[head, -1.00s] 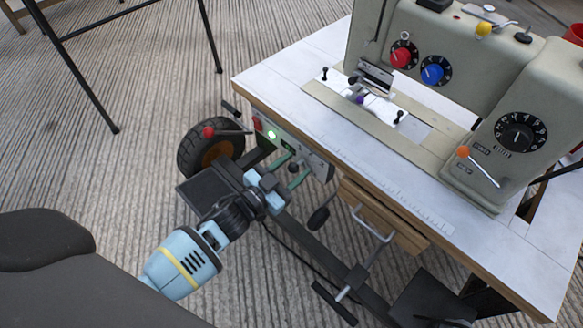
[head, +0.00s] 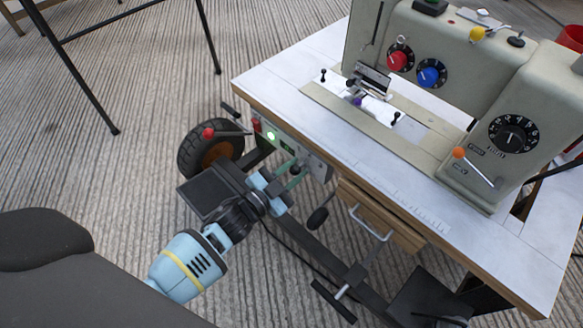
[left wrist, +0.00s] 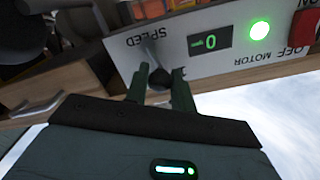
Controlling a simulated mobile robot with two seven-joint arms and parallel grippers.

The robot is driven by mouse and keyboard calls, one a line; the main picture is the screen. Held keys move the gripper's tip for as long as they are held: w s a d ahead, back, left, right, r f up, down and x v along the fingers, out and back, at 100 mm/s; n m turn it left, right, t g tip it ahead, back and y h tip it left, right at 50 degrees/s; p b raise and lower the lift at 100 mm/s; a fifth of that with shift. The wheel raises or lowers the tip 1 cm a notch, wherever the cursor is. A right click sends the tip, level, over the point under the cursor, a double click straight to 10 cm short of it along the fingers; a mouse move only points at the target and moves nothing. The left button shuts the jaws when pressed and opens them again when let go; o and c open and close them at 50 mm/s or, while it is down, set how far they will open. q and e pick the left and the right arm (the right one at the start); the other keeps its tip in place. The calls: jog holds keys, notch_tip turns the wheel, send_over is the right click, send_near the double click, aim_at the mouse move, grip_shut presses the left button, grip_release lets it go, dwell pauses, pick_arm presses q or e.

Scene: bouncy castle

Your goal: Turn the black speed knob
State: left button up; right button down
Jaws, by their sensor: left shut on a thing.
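The black speed knob (left wrist: 160,78) is on the control panel (left wrist: 235,45) under the table edge, beside the upside-down SPEED label in the left wrist view. My left gripper (left wrist: 161,84) is shut on the knob, with one green finger on each side of it. In the head view the left gripper (head: 292,174) reaches up to the panel (head: 318,169) from the lower left. The fingers partly hide the knob there. The small display (left wrist: 210,41) reads 0, and the green light (left wrist: 260,30) is lit. My right gripper is not in view.
A beige sewing machine (head: 470,50) stands on the white table (head: 270,75). A lever with a red ball (head: 208,133) and a wheel (head: 190,155) are left of the panel. A drawer (head: 385,210) with a metal handle is to the right.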

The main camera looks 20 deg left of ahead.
pick_arm(q)
jog(key=shift+s+d+m, duration=0.1)
jog(key=shift+d+m, duration=0.15)
jog(key=shift+m, duration=0.95)
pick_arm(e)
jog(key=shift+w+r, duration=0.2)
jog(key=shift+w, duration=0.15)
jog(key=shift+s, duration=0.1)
pick_arm(q)
jog(key=o, duration=1)
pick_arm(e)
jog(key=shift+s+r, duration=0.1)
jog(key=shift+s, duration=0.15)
pick_arm(q)
jog(key=shift+s, duration=0.1)
jog(key=shift+p+v, duration=1.5)
jog(key=shift+v, duration=2.35)
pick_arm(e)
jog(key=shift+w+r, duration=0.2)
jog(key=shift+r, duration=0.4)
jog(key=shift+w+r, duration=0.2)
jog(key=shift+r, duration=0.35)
pick_arm(q)
jog(key=shift+r, duration=0.1)
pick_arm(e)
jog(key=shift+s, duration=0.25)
